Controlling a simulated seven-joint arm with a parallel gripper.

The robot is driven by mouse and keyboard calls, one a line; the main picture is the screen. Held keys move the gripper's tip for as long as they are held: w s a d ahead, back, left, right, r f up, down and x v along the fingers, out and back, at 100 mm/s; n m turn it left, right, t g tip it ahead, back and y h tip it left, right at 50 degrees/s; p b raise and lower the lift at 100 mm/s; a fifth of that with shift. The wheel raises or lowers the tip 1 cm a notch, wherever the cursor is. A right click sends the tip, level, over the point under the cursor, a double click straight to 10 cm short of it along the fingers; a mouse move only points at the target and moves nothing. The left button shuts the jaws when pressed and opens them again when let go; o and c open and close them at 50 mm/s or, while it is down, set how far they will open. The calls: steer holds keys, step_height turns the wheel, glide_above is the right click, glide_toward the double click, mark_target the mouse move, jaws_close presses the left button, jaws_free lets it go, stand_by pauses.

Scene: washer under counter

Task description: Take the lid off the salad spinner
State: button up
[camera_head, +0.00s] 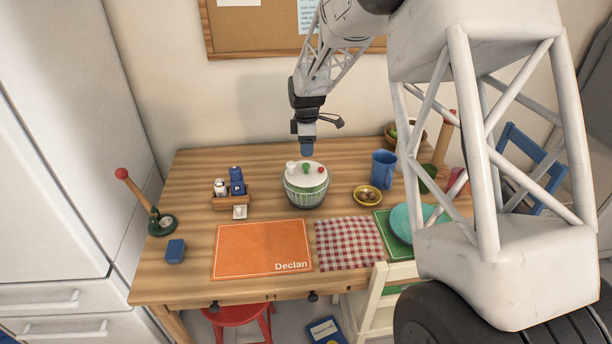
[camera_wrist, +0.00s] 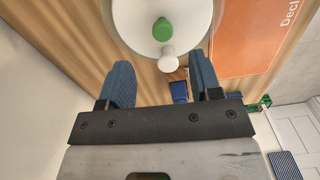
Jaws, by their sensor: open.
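The salad spinner (camera_head: 304,194) stands upright on the wooden table, a green ribbed bowl with a white lid (camera_head: 307,174) on it.
A caddy with shakers (camera_head: 232,200) stands left of the spinner. An orange placemat (camera_head: 262,247) and a checkered cloth (camera_head: 348,243) lie in front. Bare table lies at the back left.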

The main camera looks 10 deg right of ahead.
mark_target(306, 165)
steer(key=shift+f, duration=1.25)
steer(key=shift+s+f, duration=0.15)
steer(key=shift+f, duration=2.5)
jaws_close()
